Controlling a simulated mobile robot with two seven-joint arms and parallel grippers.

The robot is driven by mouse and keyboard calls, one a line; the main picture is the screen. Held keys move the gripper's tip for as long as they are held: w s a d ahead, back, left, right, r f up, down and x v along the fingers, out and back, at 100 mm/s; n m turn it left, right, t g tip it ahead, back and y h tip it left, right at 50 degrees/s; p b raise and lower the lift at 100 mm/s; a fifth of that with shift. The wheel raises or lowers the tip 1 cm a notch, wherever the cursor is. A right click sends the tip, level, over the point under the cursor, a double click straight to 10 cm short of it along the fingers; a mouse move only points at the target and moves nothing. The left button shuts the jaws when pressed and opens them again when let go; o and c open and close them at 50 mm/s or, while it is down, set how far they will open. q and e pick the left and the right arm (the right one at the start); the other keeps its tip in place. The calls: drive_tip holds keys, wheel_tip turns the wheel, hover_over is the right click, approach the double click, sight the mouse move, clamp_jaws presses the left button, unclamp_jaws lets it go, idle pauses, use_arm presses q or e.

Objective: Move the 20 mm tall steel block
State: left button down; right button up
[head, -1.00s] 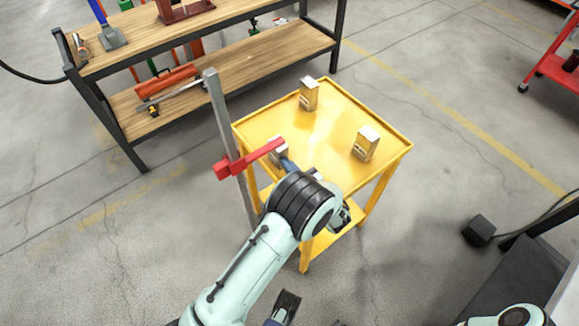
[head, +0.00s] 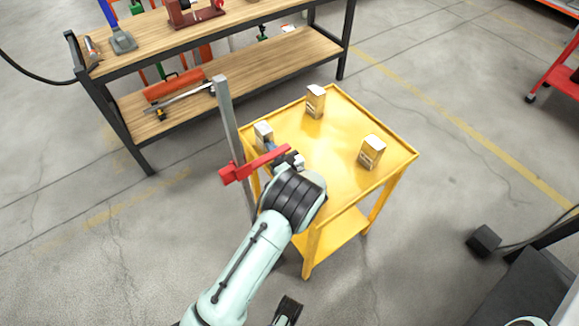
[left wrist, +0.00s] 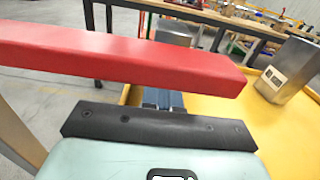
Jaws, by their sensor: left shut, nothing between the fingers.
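Three metal blocks stand upright on the yellow cart top (head: 335,140): one at the left edge (head: 264,133), one at the back (head: 315,101), one at the right (head: 372,152). I cannot tell which is the 20 mm tall one. My left gripper (head: 273,152) is shut and empty, low over the cart's left side, just on the near side of the left block. Whether they touch is unclear. The left wrist view shows the shut blue-grey fingers (left wrist: 163,98) below a red bar, the left block (left wrist: 174,33) partly hidden beyond it, and a labelled block (left wrist: 287,72) at right.
A red bar (head: 250,165) on a grey upright post (head: 228,115) reaches across the cart's left edge, close to my left gripper. A wooden-shelved workbench (head: 250,70) stands behind. The cart's middle is clear. A dark part, perhaps my right gripper (head: 288,309), shows at the bottom edge.

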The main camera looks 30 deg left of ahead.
use_arm(q)
drive_tip(key=v, duration=1.3)
drive_tip(key=shift+d+p, duration=0.1)
drive_tip(key=shift+p, duration=0.3)
